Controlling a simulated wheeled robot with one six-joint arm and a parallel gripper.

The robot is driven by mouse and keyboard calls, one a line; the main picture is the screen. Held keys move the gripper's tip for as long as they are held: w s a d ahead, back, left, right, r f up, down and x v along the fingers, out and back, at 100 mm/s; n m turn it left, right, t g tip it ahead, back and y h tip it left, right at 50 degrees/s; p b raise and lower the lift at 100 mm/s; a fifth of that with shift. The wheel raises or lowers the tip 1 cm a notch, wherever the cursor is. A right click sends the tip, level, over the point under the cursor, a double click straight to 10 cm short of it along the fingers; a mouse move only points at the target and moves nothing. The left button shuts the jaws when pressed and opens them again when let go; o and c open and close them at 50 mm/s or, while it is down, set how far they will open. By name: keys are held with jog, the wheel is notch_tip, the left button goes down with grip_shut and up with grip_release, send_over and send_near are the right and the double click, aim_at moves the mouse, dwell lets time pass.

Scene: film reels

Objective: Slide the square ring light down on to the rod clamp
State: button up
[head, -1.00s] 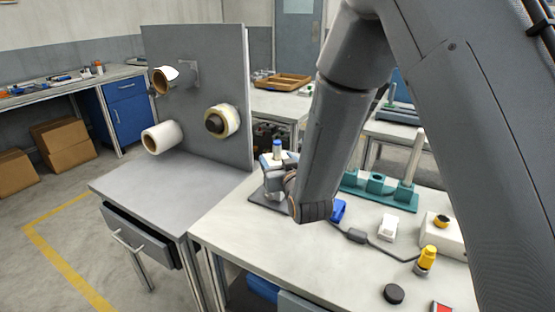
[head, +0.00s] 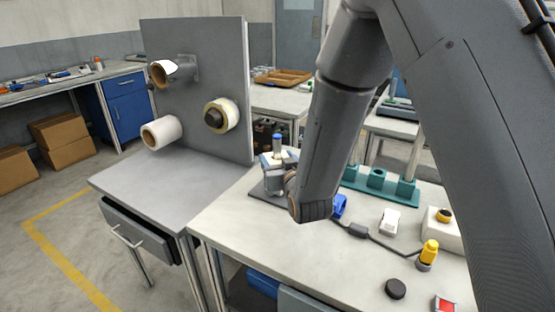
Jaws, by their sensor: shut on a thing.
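My gripper (head: 279,170) is shut on this square piece. My forearm and wrist hide its right side and much of the fingers. A dark flat plate (head: 262,197) lies beneath on the bench.
A grey panel (head: 225,65) with rolls on pegs stands left of the gripper. Right of my wrist are a blue piece (head: 340,206), a teal stand (head: 378,182), a white block (head: 389,221), a yellow-topped piece (head: 429,253) and a black disc (head: 395,288).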

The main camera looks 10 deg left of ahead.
jog(key=shift+f, duration=0.25)
jog(key=o, duration=1.3)
jog(key=shift+c, duration=0.2)
jog(key=b+v, duration=0.1)
jog(key=v, duration=0.7)
jog(key=shift+d, duration=0.1)
